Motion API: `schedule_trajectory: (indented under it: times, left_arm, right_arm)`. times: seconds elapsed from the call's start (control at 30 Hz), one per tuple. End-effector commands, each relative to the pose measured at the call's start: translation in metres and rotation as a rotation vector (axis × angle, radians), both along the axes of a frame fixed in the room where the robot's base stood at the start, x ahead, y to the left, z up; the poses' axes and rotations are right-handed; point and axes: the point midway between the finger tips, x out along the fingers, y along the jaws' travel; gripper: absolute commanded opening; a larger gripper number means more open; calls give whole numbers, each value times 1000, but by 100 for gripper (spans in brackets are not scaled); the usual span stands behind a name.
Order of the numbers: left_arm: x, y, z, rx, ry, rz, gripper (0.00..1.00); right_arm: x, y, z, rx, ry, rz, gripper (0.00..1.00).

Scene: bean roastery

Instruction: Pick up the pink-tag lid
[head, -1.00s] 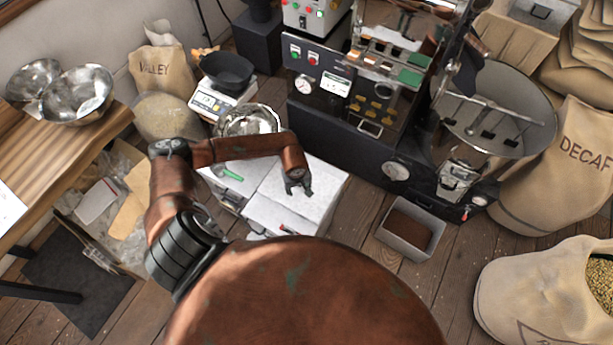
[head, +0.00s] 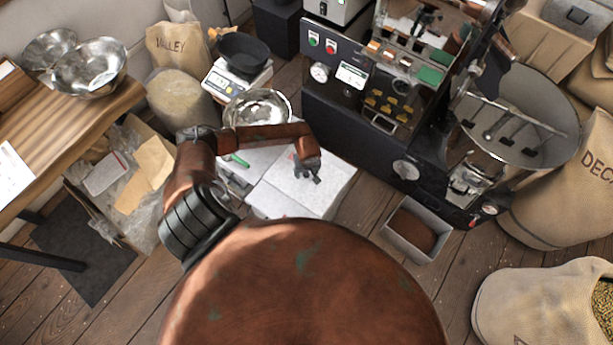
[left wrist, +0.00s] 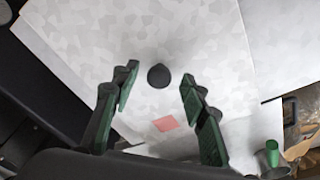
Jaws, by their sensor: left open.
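The pink-tag lid (head: 275,199) is a pale, mottled white panel on top of a box on the floor, below the middle of the head view. In the left wrist view the lid (left wrist: 195,40) fills the centre, with a round black knob (left wrist: 159,76) and a small pink tag (left wrist: 166,123). My left gripper (head: 310,176) is over the lid in the head view. In the left wrist view the gripper (left wrist: 158,88) is open, its green-padded fingers on either side of the knob; contact cannot be told. My right gripper is not in view.
A second white surface (head: 250,160) with a green item adjoins the lid's left side. A metal bowl (head: 240,105) and a scale (head: 220,85) stand behind. The roaster (head: 345,125) is to the right, with a metal bin (head: 397,246) on the floor before it.

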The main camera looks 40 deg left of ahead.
Motion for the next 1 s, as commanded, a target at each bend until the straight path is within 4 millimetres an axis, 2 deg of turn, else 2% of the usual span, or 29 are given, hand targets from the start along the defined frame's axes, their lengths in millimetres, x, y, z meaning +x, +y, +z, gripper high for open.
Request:
schedule_trajectory:
  times: [0.1,0.2,0.53,0.77,1.0]
  left_arm:
    - [1,0,0,0,-1,0,40]
    - [1,-1,0,0,-1,-1,40]
    - [1,-1,0,-1,-1,-2,17]
    - [1,-1,0,-1,-1,-1,1]
    - [1,-1,0,-1,-1,-1,0]
  right_arm:
    - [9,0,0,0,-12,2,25]
    - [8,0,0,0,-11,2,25]
    - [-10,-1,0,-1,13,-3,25]
    - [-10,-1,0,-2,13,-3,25]
    - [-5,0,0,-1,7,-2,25]
